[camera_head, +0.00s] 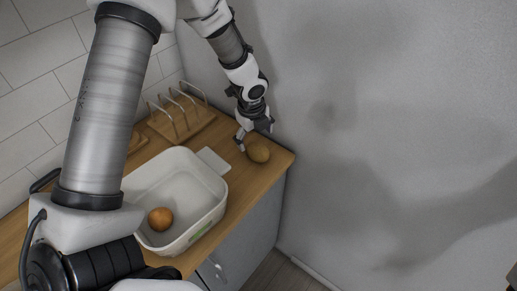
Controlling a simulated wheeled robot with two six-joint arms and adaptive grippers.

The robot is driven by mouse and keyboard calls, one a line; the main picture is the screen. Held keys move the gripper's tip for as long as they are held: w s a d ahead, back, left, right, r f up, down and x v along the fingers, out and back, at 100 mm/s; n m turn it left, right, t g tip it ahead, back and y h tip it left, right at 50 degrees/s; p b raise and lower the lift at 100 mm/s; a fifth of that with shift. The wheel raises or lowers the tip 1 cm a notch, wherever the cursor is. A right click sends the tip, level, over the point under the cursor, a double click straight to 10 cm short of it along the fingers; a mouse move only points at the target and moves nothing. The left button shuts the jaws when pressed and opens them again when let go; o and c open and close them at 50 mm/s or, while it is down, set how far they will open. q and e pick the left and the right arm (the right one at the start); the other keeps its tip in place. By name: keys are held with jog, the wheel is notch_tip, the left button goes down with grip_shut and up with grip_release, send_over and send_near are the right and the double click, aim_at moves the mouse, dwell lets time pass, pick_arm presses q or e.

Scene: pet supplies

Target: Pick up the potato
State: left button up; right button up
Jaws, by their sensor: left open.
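A brown, oval potato (258,152) lies on the wooden counter near its right end, close to the wall. My left gripper (254,134) points down just above and behind it. Its fingers are open, spread apart, with nothing visible between them. The fingertips are close to the potato's upper side; I cannot tell whether they touch it. My right gripper is not in view.
A white rectangular basin (219,206) stands on the counter (240,188), with a round orange-brown item (160,219) inside. A wooden rack (185,124) with metal loops stands behind it. The grey wall (400,120) closes off the right side.

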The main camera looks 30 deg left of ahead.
aim_at(257, 148)
pick_arm(q)
jog(key=shift+s+d+f+p, duration=0.25)
jog(key=shift+s+d+f, duration=0.05)
jog(key=shift+f, duration=0.15)
jog(key=shift+s+d+f+p, duration=0.25)
jog(key=shift+f, duration=0.2)
jog(key=f, duration=0.1)
jog(key=w+f, duration=0.1)
jog(key=f, duration=0.1)
jog(key=w+f, duration=0.1)
jog(key=f, duration=0.1)
jog(key=shift+a, duration=0.4)
jog(key=shift+s+d+r, duration=0.1)
jog(key=shift+s+r, duration=0.05)
jog(key=shift+r, duration=0.05)
jog(key=shift+s+r, duration=0.15)
jog(key=c, duration=0.4)
jog(key=shift+d, duration=0.1)
jog(key=c, duration=1)
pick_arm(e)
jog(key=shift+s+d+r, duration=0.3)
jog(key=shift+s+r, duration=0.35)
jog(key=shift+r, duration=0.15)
